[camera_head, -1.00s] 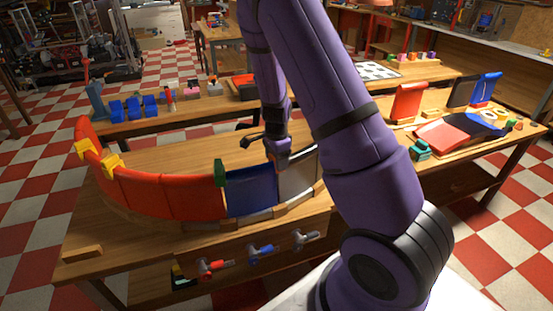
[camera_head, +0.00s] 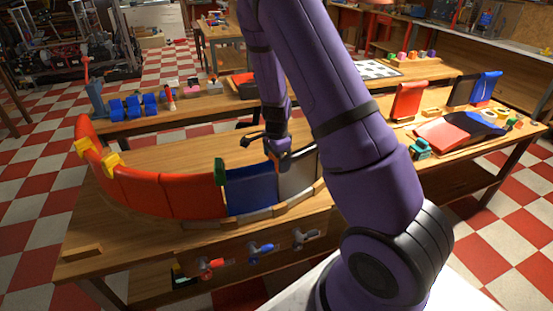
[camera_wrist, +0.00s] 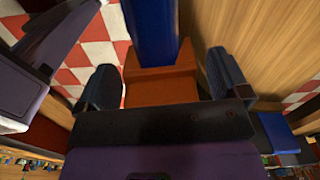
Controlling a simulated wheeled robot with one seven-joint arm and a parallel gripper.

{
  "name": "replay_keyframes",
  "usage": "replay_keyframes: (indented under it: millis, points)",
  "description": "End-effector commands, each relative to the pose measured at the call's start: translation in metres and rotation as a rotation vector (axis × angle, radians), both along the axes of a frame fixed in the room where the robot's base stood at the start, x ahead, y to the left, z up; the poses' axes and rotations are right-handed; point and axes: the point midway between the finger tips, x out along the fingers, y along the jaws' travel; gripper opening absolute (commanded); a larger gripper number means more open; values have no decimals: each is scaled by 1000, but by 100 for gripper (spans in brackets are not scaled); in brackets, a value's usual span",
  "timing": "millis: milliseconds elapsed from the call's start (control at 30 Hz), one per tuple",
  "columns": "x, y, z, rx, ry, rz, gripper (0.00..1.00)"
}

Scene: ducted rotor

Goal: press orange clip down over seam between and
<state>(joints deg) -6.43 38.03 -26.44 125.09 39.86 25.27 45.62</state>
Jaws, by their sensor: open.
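The orange clip (camera_wrist: 160,88) shows in the wrist view between the two fingers of my gripper (camera_wrist: 160,80), at the end of a blue panel (camera_wrist: 152,30). The fingers stand apart, with a gap visible at least on the right of the clip. I cannot tell how far down the clip sits. In the head view my gripper (camera_head: 280,158) is over the top edge where the blue panel (camera_head: 252,190) meets a grey panel (camera_head: 300,172); the clip is hidden there.
Red panels (camera_head: 150,190) continue the curved wall to the left, with yellow clips (camera_head: 108,162) and a green clip (camera_head: 220,172) on its top edge. A loose wooden block (camera_head: 82,252) lies at the table's front left. Handled tools (camera_head: 260,249) stick out from the table's front.

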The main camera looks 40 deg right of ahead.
Motion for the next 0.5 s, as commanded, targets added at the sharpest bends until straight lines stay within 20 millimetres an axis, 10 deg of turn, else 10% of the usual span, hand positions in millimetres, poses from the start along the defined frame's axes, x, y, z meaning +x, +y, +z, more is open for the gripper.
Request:
replay_keyframes:
  millis: [500]
  points:
    - [1,1,83,-1,-4,3,94]
